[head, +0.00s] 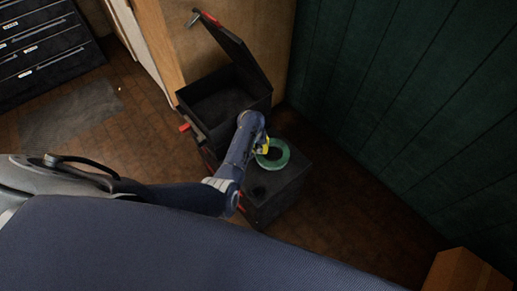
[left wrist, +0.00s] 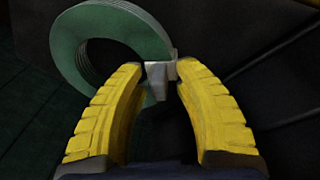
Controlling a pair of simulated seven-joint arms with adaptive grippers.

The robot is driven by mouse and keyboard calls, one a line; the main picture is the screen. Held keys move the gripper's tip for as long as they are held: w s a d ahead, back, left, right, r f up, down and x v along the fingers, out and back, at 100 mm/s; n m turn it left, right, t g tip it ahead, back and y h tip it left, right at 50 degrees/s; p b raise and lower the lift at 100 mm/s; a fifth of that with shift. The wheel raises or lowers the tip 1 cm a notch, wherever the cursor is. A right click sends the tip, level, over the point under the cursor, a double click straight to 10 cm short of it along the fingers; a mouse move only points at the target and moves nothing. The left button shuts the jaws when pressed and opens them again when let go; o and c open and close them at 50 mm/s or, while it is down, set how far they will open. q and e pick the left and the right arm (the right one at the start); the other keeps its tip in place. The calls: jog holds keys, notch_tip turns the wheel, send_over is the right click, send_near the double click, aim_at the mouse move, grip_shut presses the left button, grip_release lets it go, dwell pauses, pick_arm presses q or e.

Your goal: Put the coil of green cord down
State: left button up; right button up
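The coil of green cord (head: 279,163) is a pale green ring at or just above the top of a dark box (head: 287,187) in the head view. I cannot tell whether it touches that top. In the left wrist view the coil (left wrist: 80,30) is at upper left, partly behind one finger, with a grey tab (left wrist: 160,73) at its edge. My left gripper (head: 264,146) has yellow fingers, which also show in the left wrist view (left wrist: 160,70). Their tips close on both sides of the tab. My right gripper is not in view.
An open black case (head: 222,108) with a raised lid (head: 232,38) and red latches stands just behind the dark box. A green panelled wall (head: 400,90) is at right. Dark drawers (head: 40,50) stand at far left. Brown floor is clear right of the box.

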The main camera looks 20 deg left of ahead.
pick_arm(q)
notch_tip(320, 180, up, 7)
jog(key=s, duration=0.1)
jog(key=shift+a+r, duration=0.2)
jog(key=shift+a, duration=0.05)
dwell(0.4)
dwell(0.3)
